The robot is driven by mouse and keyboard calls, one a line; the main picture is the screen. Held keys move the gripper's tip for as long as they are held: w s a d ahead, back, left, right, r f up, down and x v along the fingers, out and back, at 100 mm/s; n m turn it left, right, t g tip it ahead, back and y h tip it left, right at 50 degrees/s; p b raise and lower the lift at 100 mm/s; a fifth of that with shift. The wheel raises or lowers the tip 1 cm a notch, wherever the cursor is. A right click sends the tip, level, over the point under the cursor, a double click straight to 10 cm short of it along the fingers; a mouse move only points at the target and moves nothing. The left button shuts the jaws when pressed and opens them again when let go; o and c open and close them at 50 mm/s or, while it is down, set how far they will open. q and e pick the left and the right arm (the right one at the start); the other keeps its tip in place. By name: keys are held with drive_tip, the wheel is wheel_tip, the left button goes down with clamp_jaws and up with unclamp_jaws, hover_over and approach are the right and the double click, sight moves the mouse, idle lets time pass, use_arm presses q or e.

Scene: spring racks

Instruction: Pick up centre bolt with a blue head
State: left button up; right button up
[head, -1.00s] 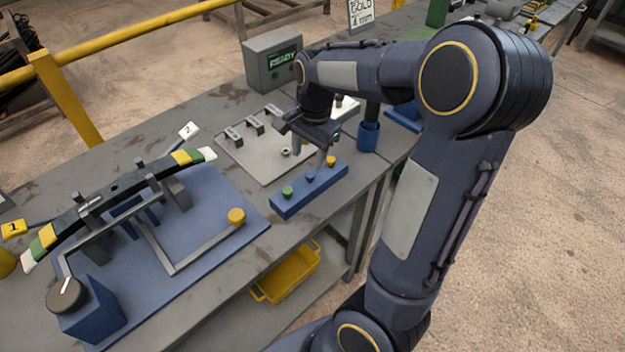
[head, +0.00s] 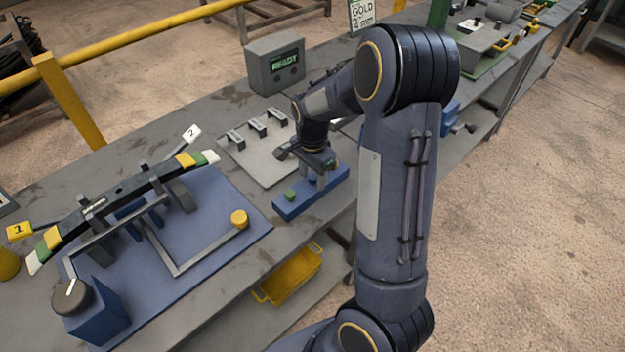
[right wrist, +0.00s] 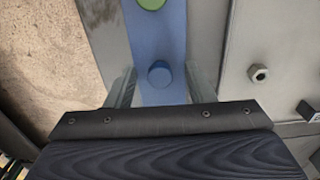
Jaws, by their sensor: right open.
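The centre bolt with a blue head (right wrist: 159,73) stands in the blue block (head: 283,208), which lies near the table's front edge. In the right wrist view the blue head lies between my open right gripper's (right wrist: 161,84) two fingers, apart from both. In the head view my right gripper (head: 320,180) is over the block. The bolt's blue head (head: 311,182) shows just beside a finger there. A green-headed bolt (head: 290,195) stands to its left. The yellow-headed bolt is hidden behind my gripper. My left gripper is not in view.
A light plate (head: 258,164) with several dark clips lies behind the block. A loose nut (right wrist: 258,73) shows in the right wrist view. A blue fixture with a leaf spring (head: 125,187) stands left. A grey READY box (head: 275,62) stands behind.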

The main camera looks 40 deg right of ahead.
drive_tip(key=shift+c, duration=0.2)
drive_tip(key=c, duration=0.9)
drive_tip(key=shift+r, duration=0.1)
